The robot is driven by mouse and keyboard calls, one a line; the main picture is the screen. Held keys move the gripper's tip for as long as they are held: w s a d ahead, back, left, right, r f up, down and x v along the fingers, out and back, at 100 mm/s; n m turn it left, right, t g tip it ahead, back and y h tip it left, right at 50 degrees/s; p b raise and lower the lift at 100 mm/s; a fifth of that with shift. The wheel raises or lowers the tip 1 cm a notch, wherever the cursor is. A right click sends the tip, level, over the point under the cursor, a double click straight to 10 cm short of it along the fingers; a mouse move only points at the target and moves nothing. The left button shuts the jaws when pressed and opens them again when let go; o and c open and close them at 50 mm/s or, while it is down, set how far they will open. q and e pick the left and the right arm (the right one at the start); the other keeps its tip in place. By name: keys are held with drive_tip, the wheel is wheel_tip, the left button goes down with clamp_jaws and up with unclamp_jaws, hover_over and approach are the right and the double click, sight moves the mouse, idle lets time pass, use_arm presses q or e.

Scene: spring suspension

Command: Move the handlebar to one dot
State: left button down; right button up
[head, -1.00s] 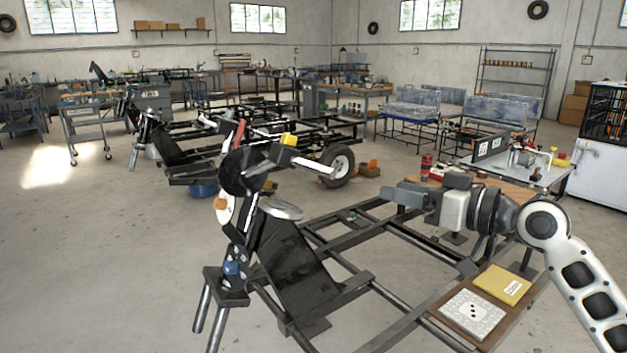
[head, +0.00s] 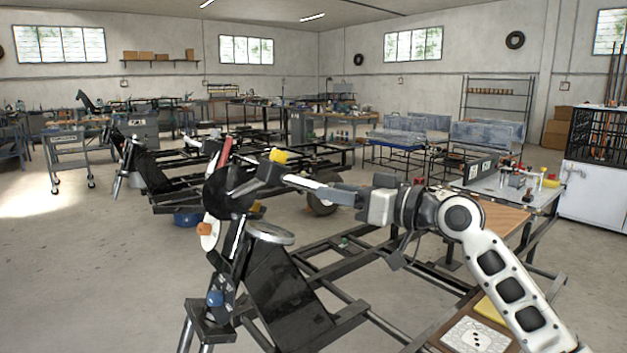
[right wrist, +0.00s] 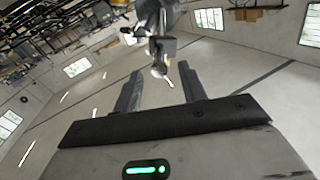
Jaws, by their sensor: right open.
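The handlebar (head: 305,182) is a pale bar on top of the black suspension unit (head: 232,192), pointing right in the head view. A yellow block (head: 278,156) and a red grip (head: 226,152) are beside it. My right gripper (head: 345,192) is open at the bar's free right end. In the right wrist view, the open fingers (right wrist: 160,84) have a pale bar tip ahead, roughly centred between them; I cannot tell whether they touch it. The white card (head: 475,337) shows three dots; I see no one-dot mark. My left gripper is not in view.
A dark metal frame (head: 345,262) spreads below the arm. A yellow booklet (head: 489,309), partly hidden by my right arm, lies by the card. A tool table (head: 530,192) stands at right. The floor at left is clear.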

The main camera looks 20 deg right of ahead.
sight(313, 187)
drive_tip(key=x, duration=0.4)
drive_tip(key=shift+w+a+r, duration=0.1)
drive_tip(key=shift+w+a, duration=0.05)
drive_tip(key=shift+w, duration=0.05)
use_arm(q)
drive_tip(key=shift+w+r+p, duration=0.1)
drive_tip(key=shift+p, duration=0.2)
use_arm(e)
drive_tip(key=shift+w+a, duration=0.35)
drive_tip(key=shift+w, duration=0.1)
